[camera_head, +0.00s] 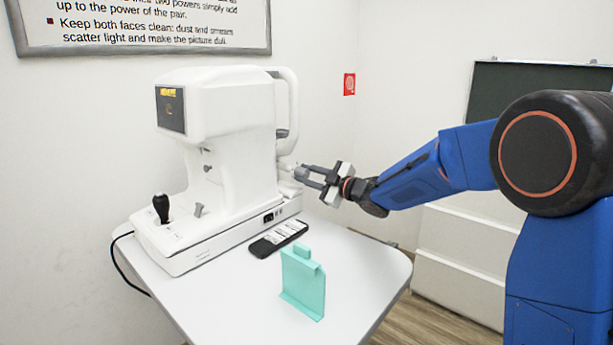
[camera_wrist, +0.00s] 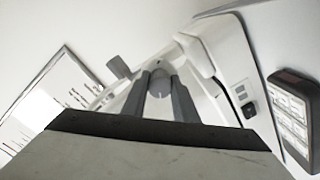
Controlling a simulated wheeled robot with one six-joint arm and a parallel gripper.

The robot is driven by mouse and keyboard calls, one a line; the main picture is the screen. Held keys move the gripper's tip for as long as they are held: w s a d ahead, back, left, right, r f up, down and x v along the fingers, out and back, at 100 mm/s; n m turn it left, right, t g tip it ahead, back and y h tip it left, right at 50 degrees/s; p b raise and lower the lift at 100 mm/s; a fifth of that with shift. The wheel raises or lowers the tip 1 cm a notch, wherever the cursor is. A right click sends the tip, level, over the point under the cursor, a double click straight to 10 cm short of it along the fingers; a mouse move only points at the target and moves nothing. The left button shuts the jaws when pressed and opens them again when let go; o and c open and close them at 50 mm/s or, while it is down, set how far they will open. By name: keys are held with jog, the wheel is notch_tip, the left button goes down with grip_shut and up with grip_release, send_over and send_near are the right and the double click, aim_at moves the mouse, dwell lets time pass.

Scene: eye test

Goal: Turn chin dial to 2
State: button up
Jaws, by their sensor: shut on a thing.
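The white eye-test machine (camera_head: 225,150) stands on the table, with its chin-rest side facing right toward my arm. My gripper (camera_head: 298,173) reaches in from the right at the chin-rest side. In the wrist view, its two grey fingers are on either side of a small round grey-white knob, the chin dial (camera_wrist: 160,80), and are shut on it. A dark notch or mark shows on the dial's near face. No numbers can be read on it. In the head view the fingers largely hide the dial.
A black phone-like device (camera_head: 278,238) lies on the white table (camera_head: 235,312) beside the machine's base. A teal stand (camera_head: 303,285) stands nearer the front. The machine's black joystick (camera_head: 161,207) is on its far left side. The table's right part is clear.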

jog(key=shift+n, duration=0.6)
jog(key=o, duration=1.1)
jog(key=shift+c, duration=0.2)
jog(key=v, duration=1.7)
jog(key=shift+d, duration=0.2)
jog(key=shift+s+f, duration=0.1)
jog(key=shift+s, duration=0.05)
